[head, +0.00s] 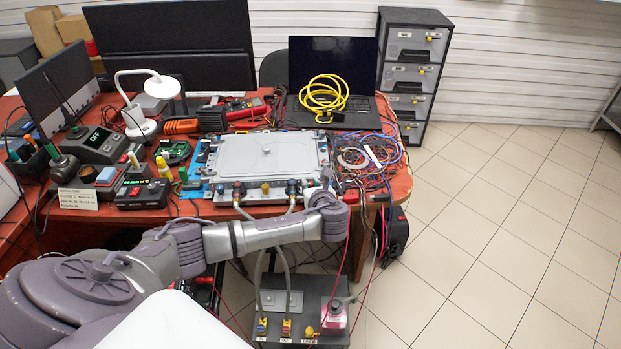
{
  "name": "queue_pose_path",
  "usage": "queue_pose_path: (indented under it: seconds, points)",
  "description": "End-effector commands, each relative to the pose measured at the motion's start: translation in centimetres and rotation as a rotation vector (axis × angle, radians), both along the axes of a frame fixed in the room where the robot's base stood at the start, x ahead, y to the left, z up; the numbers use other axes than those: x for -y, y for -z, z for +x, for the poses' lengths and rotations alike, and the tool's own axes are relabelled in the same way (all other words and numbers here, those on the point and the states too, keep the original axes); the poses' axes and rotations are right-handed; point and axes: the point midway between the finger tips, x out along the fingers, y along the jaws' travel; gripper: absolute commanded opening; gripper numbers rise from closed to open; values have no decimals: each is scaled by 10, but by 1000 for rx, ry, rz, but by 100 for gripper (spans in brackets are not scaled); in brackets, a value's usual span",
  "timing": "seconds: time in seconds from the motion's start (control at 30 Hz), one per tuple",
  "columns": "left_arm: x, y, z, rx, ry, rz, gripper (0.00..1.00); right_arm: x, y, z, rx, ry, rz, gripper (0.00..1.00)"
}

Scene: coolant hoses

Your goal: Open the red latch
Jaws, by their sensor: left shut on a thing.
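A flat grey metal unit (265,155) lies on the red-brown workbench, with a row of dark, blue and red hose fittings (265,190) along its front edge. My left arm reaches in from the lower left. Its wrist bends up at the unit's front right corner, and my left gripper (318,188) is there, small and partly hidden by the wrist. It is shut on a small part at that corner, which I take to be the red latch; the fingers and wrist hide it, so its position is unclear. My right gripper is not in view.
A tangle of coloured wires (370,160) lies right of the unit. A laptop (335,75) with a yellow cable coil (323,97) stands behind. Grey hoses run down to a grey box (300,308) holding a pink bottle (334,314). The tiled floor at right is clear.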

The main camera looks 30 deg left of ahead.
Motion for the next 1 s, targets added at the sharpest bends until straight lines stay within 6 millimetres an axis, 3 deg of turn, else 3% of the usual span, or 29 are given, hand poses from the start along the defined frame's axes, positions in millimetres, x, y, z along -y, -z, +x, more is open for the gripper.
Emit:
queue_pose_path:
  seconds: [0.4, 0.97, 1.0]
  points:
    - [2, 0, 2, 0, -208, -1, 0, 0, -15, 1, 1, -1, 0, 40]
    - [1, 0, 2, 1, -238, 0, 0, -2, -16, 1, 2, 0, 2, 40]
    - [1, 0, 3, 1, -238, 0, 26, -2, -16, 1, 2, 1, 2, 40]
